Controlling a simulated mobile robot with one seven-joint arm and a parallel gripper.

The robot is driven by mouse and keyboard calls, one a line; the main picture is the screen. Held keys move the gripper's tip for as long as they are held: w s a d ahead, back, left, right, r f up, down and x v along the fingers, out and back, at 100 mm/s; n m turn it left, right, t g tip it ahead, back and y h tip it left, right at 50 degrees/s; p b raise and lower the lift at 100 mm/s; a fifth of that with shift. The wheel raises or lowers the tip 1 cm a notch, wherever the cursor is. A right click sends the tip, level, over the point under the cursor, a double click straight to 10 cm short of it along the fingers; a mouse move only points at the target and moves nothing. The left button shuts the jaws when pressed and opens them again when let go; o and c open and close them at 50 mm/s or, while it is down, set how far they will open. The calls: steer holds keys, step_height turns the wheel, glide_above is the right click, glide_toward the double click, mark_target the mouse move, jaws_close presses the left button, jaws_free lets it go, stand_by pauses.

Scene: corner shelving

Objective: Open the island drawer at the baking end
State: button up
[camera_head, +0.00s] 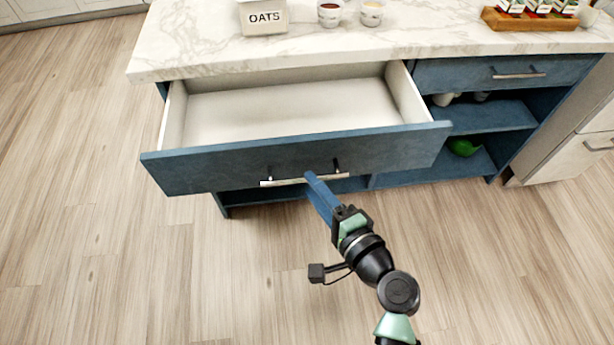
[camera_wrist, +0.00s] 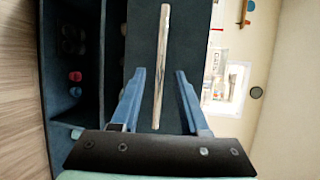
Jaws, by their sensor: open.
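The blue island drawer (camera_head: 250,160) under the left part of the marble counter is pulled well out. Its pale inside (camera_head: 285,108) looks empty. Its bar handle (camera_head: 282,181) runs along the front face. My gripper (camera_head: 312,180) is at the right part of this handle. In the wrist view the handle (camera_wrist: 162,65) passes between the two blue fingers of my gripper (camera_wrist: 160,76), with gaps on both sides. The fingers are open.
The marble counter (camera_head: 400,40) carries an oats box (camera_head: 265,17), small cups (camera_head: 330,13) and a wooden tray (camera_head: 540,20). A closed drawer (camera_head: 505,73) and open shelves (camera_head: 490,117) are at the right. The wood floor (camera_head: 150,270) in front is clear.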

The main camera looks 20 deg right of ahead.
steer(key=v, duration=0.9)
steer(key=shift+s+p, duration=0.15)
steer(key=shift+p, duration=0.25)
steer(key=shift+r, duration=0.1)
